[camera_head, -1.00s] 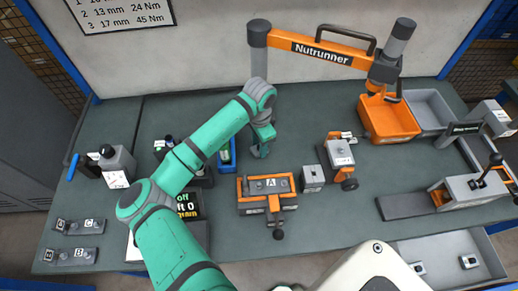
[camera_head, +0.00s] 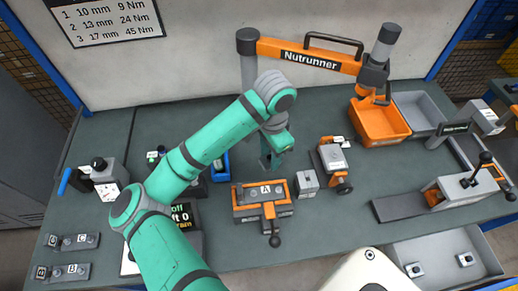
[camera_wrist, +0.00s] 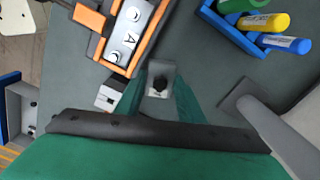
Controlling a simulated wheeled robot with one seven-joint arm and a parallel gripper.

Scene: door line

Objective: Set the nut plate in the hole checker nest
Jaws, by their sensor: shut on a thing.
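My gripper (camera_head: 272,160) is above the bench, behind the orange fixture marked A (camera_head: 263,211). In the wrist view its green fingers (camera_wrist: 160,98) are shut on a small grey plate with a dark round hole or nut (camera_wrist: 159,72), which I take as the nut plate. The arm hides this plate in the head view. No nest can be read as the hole checker. Candidates are the small grey block (camera_head: 306,184) right of fixture A, the orange-and-grey device (camera_head: 333,160) and the lever station (camera_head: 470,187) at right, whose dark label is unreadable.
The Nutrunner post (camera_wrist: 268,115) stands close to my gripper. A blue holder (camera_wrist: 232,31) with coloured cylinders is near. An orange bin (camera_head: 380,122) is at the back right. A grey tray (camera_head: 440,250) holds small plates at the front. Bare bench lies between the devices.

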